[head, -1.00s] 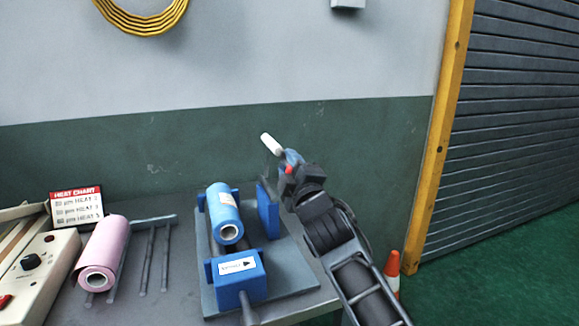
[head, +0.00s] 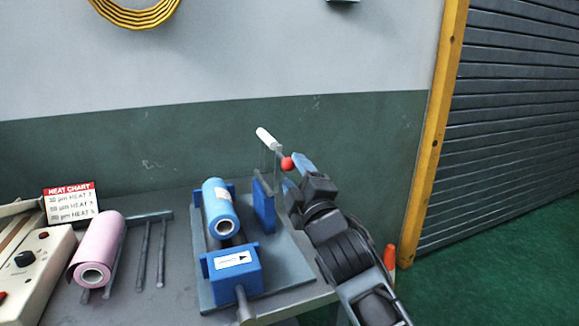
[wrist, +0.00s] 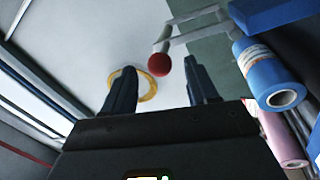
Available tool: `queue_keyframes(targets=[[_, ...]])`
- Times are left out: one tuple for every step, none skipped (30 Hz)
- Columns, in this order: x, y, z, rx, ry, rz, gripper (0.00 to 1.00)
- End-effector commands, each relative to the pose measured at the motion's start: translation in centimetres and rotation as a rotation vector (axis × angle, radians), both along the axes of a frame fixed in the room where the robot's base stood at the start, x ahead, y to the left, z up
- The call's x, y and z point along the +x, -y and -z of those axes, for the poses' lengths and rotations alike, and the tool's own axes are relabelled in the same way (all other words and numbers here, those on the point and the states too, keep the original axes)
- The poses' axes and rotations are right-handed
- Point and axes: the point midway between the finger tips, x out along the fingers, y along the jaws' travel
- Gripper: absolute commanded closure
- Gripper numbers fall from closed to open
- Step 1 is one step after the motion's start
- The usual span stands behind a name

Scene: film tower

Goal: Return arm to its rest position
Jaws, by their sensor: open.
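My gripper (head: 290,170) is at the right end of the bench in the head view, with my arm reaching up from the lower right. In the wrist view its two dark fingers (wrist: 162,92) stand apart with nothing held between them. A red ball knob (head: 287,164) on a lever with a white roller-like handle (head: 267,139) is close beside the fingers. In the wrist view the red knob (wrist: 159,64) appears between the fingertips but beyond them; whether it touches them I cannot tell.
A blue film roll (head: 220,207) sits in the blue-and-grey machine (head: 233,270). A pink roll (head: 97,250) lies on a rack at left, near a heat chart (head: 70,202) and control box (head: 35,262). An orange cone (head: 390,257) stands behind my arm.

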Motion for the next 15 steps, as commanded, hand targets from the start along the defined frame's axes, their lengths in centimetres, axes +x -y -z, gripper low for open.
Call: queue_keyframes(targets=[[-0.6, 0.2, 0.2, 0.001, -0.001, 0.001, 0.42], [-0.8, 0.3, 0.3, 0.001, -0.001, 0.001, 0.42], [-1.1, 0.4, 0.2, 0.001, 0.000, 0.001, 0.42], [-1.3, 0.4, 0.3, 0.001, -0.001, 0.001, 0.42], [-1.4, 0.4, 0.3, 0.001, -0.001, 0.001, 0.42], [-1.5, 0.4, 0.3, 0.001, -0.001, 0.001, 0.42], [-1.5, 0.4, 0.3, 0.001, -0.001, 0.000, 0.42], [-1.6, 0.4, 0.3, 0.001, -0.001, 0.000, 0.42], [-1.6, 0.4, 0.3, 0.001, -0.001, 0.000, 0.42], [-1.6, 0.4, 0.3, 0.001, -0.001, 0.000, 0.42], [-1.6, 0.4, 0.3, 0.001, -0.001, 0.000, 0.42], [-1.6, 0.4, 0.3, 0.001, -0.001, 0.000, 0.42], [-1.6, 0.4, 0.3, 0.001, -0.001, 0.000, 0.42], [-1.6, 0.4, 0.3, 0.001, -0.001, 0.000, 0.42], [-1.6, 0.4, 0.4, 0.002, -0.001, -0.001, 0.42]])
